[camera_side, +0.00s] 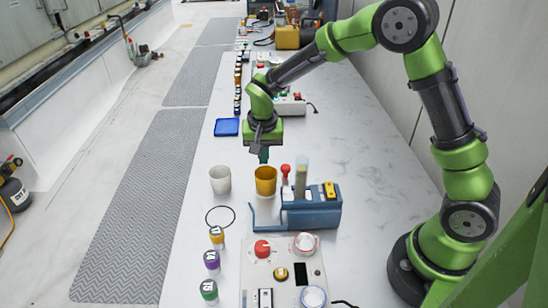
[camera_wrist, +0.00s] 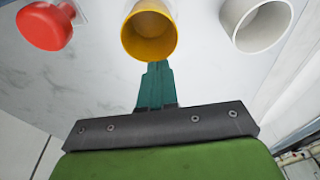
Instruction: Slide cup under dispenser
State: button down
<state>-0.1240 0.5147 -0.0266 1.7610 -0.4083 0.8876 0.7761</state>
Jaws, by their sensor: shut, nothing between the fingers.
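A yellow cup (camera_side: 265,182) stands upright at the front of the blue dispenser (camera_side: 318,212), by its pale plate (camera_side: 264,213); whether it rests fully on the plate is unclear. The dispenser has a red knob (camera_side: 285,170) and a clear upright tube (camera_side: 301,172). A white cup (camera_side: 220,181) stands to the left on the table. My gripper (camera_side: 264,158) is shut and empty, just behind the yellow cup. In the wrist view the teal fingertips (camera_wrist: 156,66) are close to the yellow cup (camera_wrist: 148,35); contact is unclear. The white cup (camera_wrist: 258,22) and red knob (camera_wrist: 46,26) flank it.
A black ring (camera_side: 220,216) lies on the table before the white cup. Several small capped bottles (camera_side: 212,260) line the left edge. A control box (camera_side: 284,268) with a red knob sits in front. A blue tray (camera_side: 227,127) lies behind. The right table area is clear.

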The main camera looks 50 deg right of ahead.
jog(key=shift+s+a+f, duration=0.1)
jog(key=shift+a+f, duration=0.05)
jog(key=shift+f, duration=0.6)
jog(key=shift+s+f, duration=0.1)
jog(key=shift+s, duration=0.05)
jog(key=s+a, duration=0.7)
jog(key=shift+s+a, duration=0.4)
